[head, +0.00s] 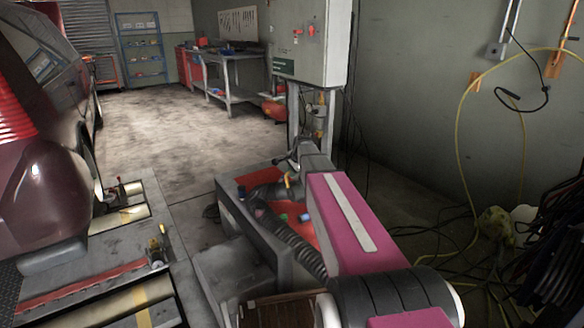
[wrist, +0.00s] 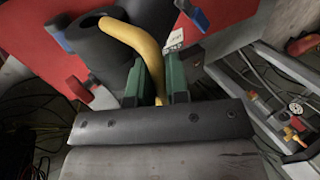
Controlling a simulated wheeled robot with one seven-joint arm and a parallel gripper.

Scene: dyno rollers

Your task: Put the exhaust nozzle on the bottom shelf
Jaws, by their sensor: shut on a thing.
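The exhaust nozzle (wrist: 85,62) is a dark grey tube with an open round end and a curved yellow handle (wrist: 128,38). In the wrist view, the two green fingers of my gripper (wrist: 160,82) are closed on the lower end of this handle. In the head view, the dark nozzle (head: 264,191) shows above the red surface of a low grey unit, with a ribbed hose (head: 292,243) running from it toward the front. My pink arm link covers part of the unit. I cannot tell which surface is the bottom shelf, or whether the nozzle touches the red surface.
The red surface (head: 305,232) has a raised grey rim. A grey cabinet (head: 312,45) stands behind it. A dark red car (head: 42,190) stands on the left, by the rollers. Cables hang at the right wall. Open floor (head: 160,120) lies beyond.

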